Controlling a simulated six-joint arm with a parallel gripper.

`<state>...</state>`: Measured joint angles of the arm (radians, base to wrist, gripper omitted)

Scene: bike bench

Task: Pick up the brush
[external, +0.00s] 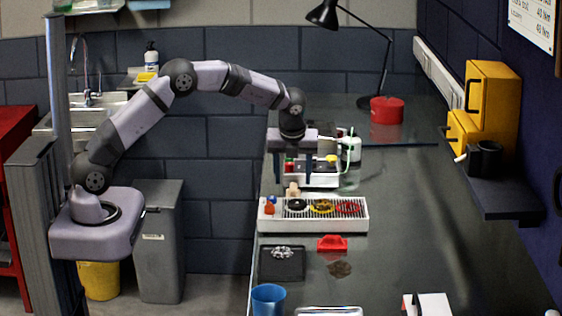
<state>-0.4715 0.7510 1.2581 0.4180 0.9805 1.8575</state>
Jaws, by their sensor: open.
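My gripper (294,179) points straight down over the far part of the dark bench (400,225), fingers apart with a gap between them. It is in front of a white tray (322,182) holding small red, green and yellow items. No brush can be made out for certain. A small tan, wood-coloured piece (292,189) shows just below the fingers, at the back edge of a slotted white box. A red piece with a raised handle-like top (332,243) lies nearer the camera. Either could be a brush; I cannot tell. Whether the fingers touch anything is unclear.
The slotted white box (313,226) carries several coloured rings. A red tin (387,110) and lamp (345,30) stand behind.

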